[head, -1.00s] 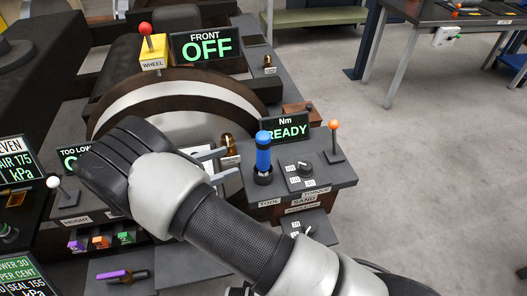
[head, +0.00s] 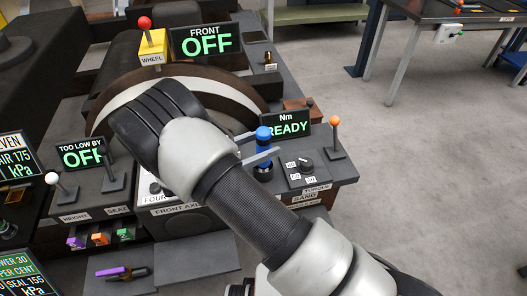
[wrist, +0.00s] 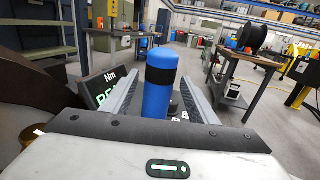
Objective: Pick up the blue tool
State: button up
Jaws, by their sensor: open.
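The blue tool (head: 263,146) stands upright in a dark round holder (head: 263,173) on the console's right part, in front of the "Nm READY" display. It has a blue top, a dark band and a blue lower part. My gripper (head: 261,147) is open, with its two fingers level with the tool, one passing in front of it and one behind its left side. In the wrist view the blue tool (wrist: 160,88) rises between the two open fingers, with gaps on both sides. I cannot tell whether either finger touches it.
The "Nm READY" display (head: 286,125) stands close behind the tool. A dial (head: 304,165) and an orange-knobbed lever (head: 335,138) stand to its right. The brown-and-white wheel arch (head: 229,90) lies behind my arm.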

jog(key=x, duration=0.4)
jog(key=shift+w+d+r, duration=0.1)
jog(key=shift+w+d, duration=0.05)
jog(key=c, duration=1.3)
jog(key=shift+o, duration=0.2)
notch_tip(320, 180, up, 10)
jog(key=p, duration=0.1)
jog(key=shift+p, duration=0.4)
jog(key=shift+r, duration=0.1)
